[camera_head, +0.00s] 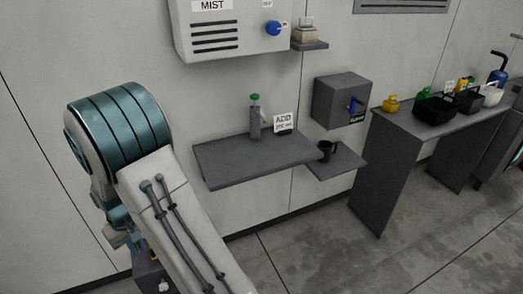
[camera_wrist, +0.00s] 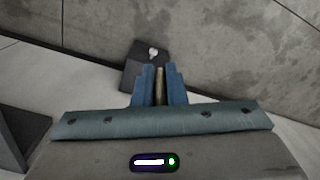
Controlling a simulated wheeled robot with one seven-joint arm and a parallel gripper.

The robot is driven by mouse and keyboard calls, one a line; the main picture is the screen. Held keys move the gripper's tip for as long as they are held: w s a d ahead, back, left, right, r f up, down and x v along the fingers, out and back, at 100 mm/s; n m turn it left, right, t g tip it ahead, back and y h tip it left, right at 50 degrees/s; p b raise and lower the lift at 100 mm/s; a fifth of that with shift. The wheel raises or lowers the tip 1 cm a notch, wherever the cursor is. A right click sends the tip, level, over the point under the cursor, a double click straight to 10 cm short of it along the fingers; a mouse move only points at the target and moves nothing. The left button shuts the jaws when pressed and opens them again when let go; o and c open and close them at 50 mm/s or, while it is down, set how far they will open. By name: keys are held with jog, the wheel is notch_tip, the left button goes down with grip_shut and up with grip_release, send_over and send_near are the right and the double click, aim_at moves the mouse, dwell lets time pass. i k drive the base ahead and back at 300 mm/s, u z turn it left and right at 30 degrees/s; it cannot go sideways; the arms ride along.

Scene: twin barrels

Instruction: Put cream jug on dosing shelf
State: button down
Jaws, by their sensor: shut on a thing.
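In the wrist view, my gripper (camera_wrist: 160,88) has its blue fingers close together on a narrow tan strip (camera_wrist: 160,86). It looks like part of the cream jug; the rest is hidden by the fingers and palm. In the head view my gripper is mostly hidden behind my arm at the lower left. A wide grey wall shelf (camera_head: 225,165) carries a grey bottle with a green top (camera_head: 255,118) and a white ADD card (camera_head: 283,122). A smaller, lower shelf (camera_head: 343,164) to its right holds a dark cup (camera_head: 327,150). Which is the dosing shelf is not certain.
A MIST wall unit (camera_head: 230,30) hangs above the shelves. A grey wall box (camera_head: 342,101) and a table (camera_head: 405,125) with several small containers are at right. The wide shelf's left half is bare. Open floor (camera_head: 310,240) lies in front.

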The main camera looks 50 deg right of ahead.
aim_at(267, 153)
jog(key=z, duration=1.4)
